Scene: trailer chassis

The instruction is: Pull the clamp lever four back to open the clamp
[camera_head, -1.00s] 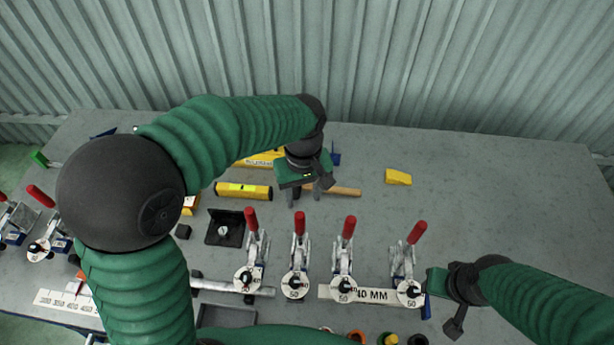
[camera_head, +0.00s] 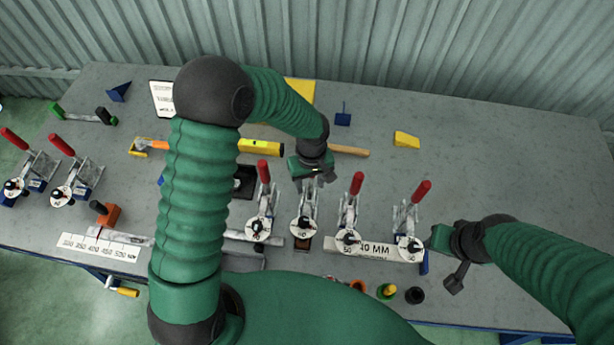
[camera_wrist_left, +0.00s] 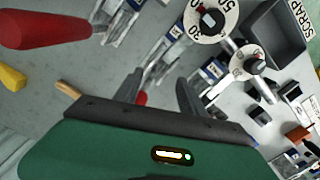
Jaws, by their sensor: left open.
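A row of toggle clamps with red levers stands along the bench. The clamp under my left gripper, fourth from the left, shows its metal body and round dial (camera_head: 305,226) in the head view. Its red handle is hidden there by the gripper. My left gripper (camera_head: 312,181) is open over it. In the left wrist view my left gripper (camera_wrist_left: 160,85) has its fingers apart, with a small piece of red handle (camera_wrist_left: 141,98) showing by the left finger. I cannot tell whether they touch. My right gripper (camera_head: 452,262) is beside the rightmost clamp; its jaws are unclear.
Neighbouring red levers stand close on both sides, the left one (camera_head: 264,171) and the right one (camera_head: 356,183). A wooden-handled tool (camera_head: 349,151) lies behind the gripper. A yellow wedge (camera_head: 406,139) lies back right. The right bench end is clear.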

